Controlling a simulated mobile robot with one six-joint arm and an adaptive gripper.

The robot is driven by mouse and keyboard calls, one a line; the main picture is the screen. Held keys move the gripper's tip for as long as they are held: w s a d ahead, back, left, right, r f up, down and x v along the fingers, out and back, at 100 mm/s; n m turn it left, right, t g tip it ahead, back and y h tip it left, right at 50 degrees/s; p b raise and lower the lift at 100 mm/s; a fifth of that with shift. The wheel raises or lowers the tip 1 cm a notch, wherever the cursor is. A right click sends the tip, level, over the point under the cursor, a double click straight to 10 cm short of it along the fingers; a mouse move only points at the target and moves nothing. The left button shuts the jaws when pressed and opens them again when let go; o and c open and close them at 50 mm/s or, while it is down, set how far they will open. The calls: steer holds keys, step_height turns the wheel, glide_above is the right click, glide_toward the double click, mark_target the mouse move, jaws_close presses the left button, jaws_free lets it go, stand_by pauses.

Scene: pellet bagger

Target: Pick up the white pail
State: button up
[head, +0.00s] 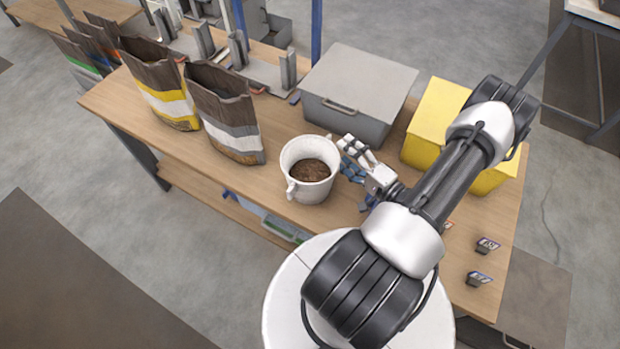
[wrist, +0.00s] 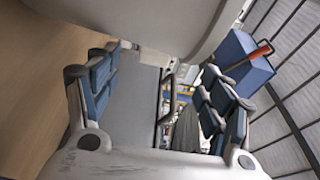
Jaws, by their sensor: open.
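The white pail (head: 293,153) stands upright on the wooden bench and holds brown granular material. A small lug shows on its near left side. My gripper (head: 352,158) is just right of the pail in the head view, with its fingers apart and nothing seen between them. Whether a finger touches the pail cannot be told. In the wrist view my gripper (wrist: 163,78) is open, with blue-padded fingers on either side. A large pale curved wall above the fingers there looks like the pail (wrist: 185,30).
A grey lidded box (head: 357,80) stands behind the pail, a yellow box (head: 433,115) to its right. A grey-and-white bag (head: 228,115) and a yellow-and-white bag (head: 163,90) stand left. Small labelled holders (head: 480,278) sit at the right on the bench (head: 270,205).

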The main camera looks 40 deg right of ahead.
mark_target(326, 139)
steer(key=w, duration=0.7)
steer(key=shift+w+b, duration=0.35)
steer(key=shift+b, duration=0.05)
steer(key=c, duration=1.3)
steer(key=shift+r, duration=0.1)
